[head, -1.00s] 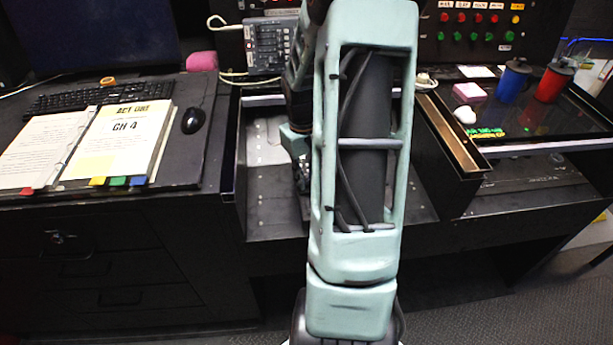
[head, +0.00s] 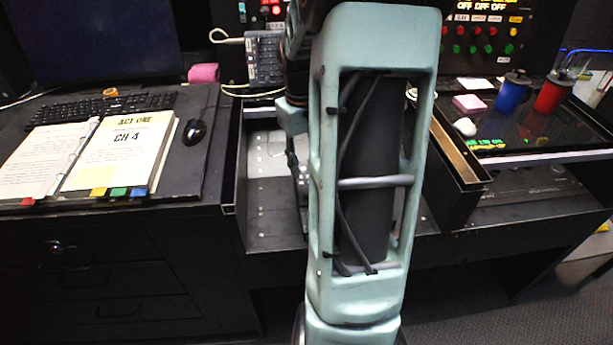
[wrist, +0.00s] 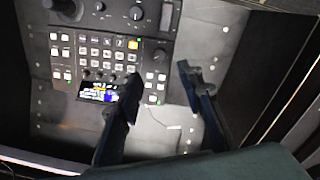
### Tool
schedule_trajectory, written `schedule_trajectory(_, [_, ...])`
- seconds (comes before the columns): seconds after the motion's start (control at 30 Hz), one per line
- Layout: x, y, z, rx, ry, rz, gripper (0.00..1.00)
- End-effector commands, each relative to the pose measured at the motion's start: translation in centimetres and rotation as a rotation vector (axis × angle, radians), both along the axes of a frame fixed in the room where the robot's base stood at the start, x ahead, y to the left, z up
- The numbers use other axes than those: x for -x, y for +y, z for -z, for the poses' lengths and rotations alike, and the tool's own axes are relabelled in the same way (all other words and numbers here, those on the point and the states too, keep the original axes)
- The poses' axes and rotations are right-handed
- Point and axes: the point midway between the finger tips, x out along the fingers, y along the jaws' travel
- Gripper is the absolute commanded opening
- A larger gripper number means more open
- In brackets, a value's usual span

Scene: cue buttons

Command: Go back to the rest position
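My gripper (wrist: 159,75) shows in the wrist view with its two dark fingers apart and nothing between them. Behind the fingers lies a control panel (wrist: 115,52) with rows of white buttons, dark knobs, one orange button and a small lit screen. The fingers overlap the panel's lower right part in the picture; I cannot tell the distance. In the head view my raised pale green arm fills the middle and hides most of the gripper and the recessed bay behind it. A button box (head: 485,35) with red, green and yellow buttons stands at the back right.
On the left desk lie an open binder (head: 120,150), a keyboard (head: 100,105) and a mouse (head: 195,131). A blue cup (head: 512,93) and a red cup (head: 552,92) stand on the right. A narrow open tray (head: 460,150) is right of my arm.

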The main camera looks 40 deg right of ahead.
Motion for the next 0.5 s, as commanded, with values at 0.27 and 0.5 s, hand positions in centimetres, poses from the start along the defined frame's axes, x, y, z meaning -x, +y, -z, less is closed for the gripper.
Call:
schedule_trajectory(0.27, [0.0, 0.1, -2.2, 0.0, 0.0, -0.001, 0.34])
schedule_trajectory(0.5, [0.0, 0.1, -2.3, 0.0, 0.001, -0.001, 0.34])
